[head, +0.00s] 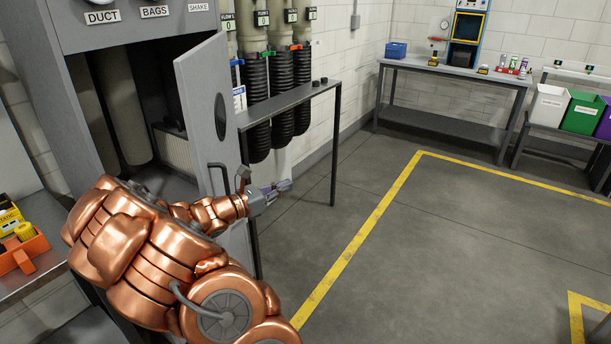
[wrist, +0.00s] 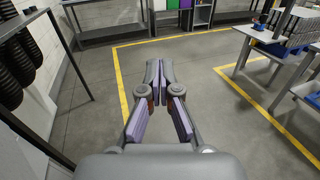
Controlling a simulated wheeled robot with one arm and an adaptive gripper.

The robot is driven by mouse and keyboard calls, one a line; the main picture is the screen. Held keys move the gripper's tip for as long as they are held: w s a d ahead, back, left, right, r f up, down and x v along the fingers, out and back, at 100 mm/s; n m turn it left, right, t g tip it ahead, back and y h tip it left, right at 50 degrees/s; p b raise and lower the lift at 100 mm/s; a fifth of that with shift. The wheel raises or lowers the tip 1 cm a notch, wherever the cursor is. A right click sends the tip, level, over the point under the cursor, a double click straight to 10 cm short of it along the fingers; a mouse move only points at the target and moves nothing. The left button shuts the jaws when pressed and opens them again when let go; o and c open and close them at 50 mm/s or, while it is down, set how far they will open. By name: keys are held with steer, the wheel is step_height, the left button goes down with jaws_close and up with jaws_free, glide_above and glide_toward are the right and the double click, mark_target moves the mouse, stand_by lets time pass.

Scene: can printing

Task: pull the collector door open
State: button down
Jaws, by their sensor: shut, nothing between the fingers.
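The collector door (head: 205,90) is a grey panel with a dark oval window and a handle low on it. In the head view it stands swung out from the grey collector cabinet (head: 130,25), whose dark inside and pale cylinders show. My gripper (head: 285,187) is just right of the door in the head view, pointing right, away from the door. Its fingers are shut and empty; the wrist view also shows my gripper (wrist: 158,75) with its fingertips together over bare floor. My copper arm hides the lower part of the door and cabinet.
A narrow grey rack (head: 290,103) stands close right of the door, with black ribbed hoses (head: 258,100) behind it. A bench (head: 450,70) and bins (head: 583,112) stand at the back right. An orange tray (head: 22,252) sits at left. Open floor lies inside the yellow lines.

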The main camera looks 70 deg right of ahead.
steer(key=p+x, duration=0.2)
steer(key=x, duration=0.5)
stand_by(1.7)
